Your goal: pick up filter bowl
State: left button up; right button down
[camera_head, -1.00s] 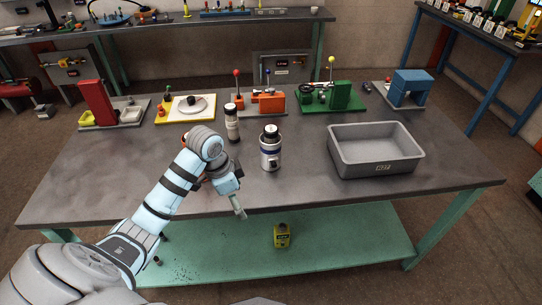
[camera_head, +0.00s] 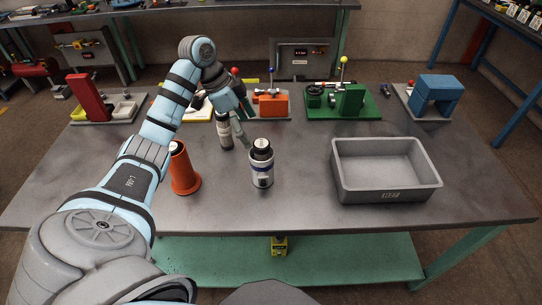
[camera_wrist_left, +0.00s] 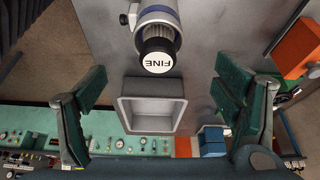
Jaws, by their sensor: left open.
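A white canister with a blue band and black cap (camera_head: 261,165), which looks like the filter bowl, stands upright on the grey table near the middle. In the left wrist view its black cap, labelled FINE (camera_wrist_left: 157,58), lies between my spread fingers, apart from both. My left gripper (camera_head: 244,122) is open and empty, just behind and left of this canister in the head view. It also shows in the left wrist view (camera_wrist_left: 160,80). My right gripper is out of view.
An orange flared cylinder (camera_head: 183,170) stands left of the canister, by my arm. An empty grey bin (camera_head: 386,190) sits at the right. Along the back are a red fixture (camera_head: 88,98), an orange one (camera_head: 270,104), a green one (camera_head: 349,100) and a blue one (camera_head: 436,92). The front middle is clear.

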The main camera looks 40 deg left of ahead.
aim_at(261, 154)
pick_arm(q)
jog(key=f, duration=0.1)
jog(key=d+f, duration=0.1)
jog(key=f, duration=0.1)
jog(key=s+f, duration=0.1)
jog(key=shift+d+f, duration=0.3)
jog(key=shift+d, duration=0.05)
jog(key=w+f, duration=0.1)
jog(key=f, duration=0.1)
jog(key=w+f, duration=0.1)
jog(key=f, duration=0.1)
jog(key=w+d+f, duration=0.1)
jog(key=shift+w+d+f, duration=0.1)
jog(key=shift+w+f, duration=0.15)
jog(key=shift+f, duration=0.15)
jog(key=shift+s+r, duration=0.2)
jog(key=shift+s, duration=0.1)
jog(key=shift+c, duration=0.6)
jog(key=c, duration=0.3)
grip_shut()
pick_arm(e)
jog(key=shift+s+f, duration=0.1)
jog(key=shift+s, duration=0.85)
pick_arm(q)
jog(key=shift+r, duration=0.1)
